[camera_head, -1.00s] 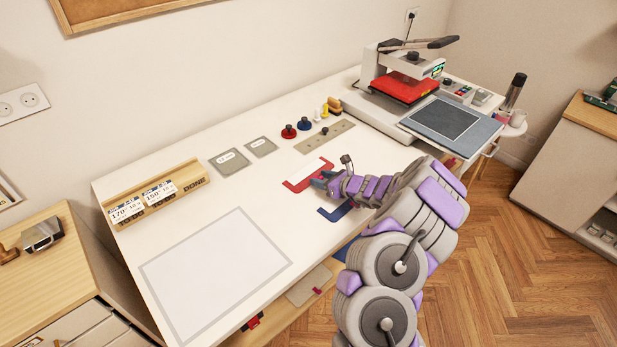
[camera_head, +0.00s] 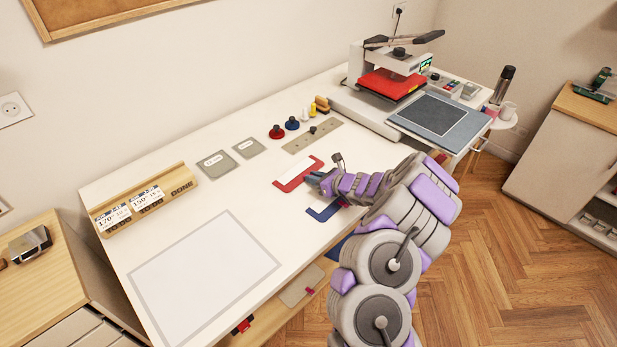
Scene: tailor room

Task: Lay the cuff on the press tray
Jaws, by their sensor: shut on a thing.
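A flat white piece (camera_head: 296,173), which appears to be the cuff, lies inside a red U-shaped outline on the white worktable (camera_head: 235,200). My gripper (camera_head: 312,180) is low over the table at the right end of this piece. It is shut on it, though the fingers hide the grasped edge. The press tray (camera_head: 438,115) is a flat blue-grey plate with a dark square pad. It sticks out in front of the heat press (camera_head: 385,85) at the table's far right end, well away from my gripper. It is bare.
A blue U-shaped outline (camera_head: 322,214) lies just nearer than my gripper. Red (camera_head: 277,132) and blue (camera_head: 292,124) knobbed tools stand behind it near a metal strip (camera_head: 312,136). A wooden card rack (camera_head: 145,200) is at left. A large outlined rectangle (camera_head: 205,275) is clear.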

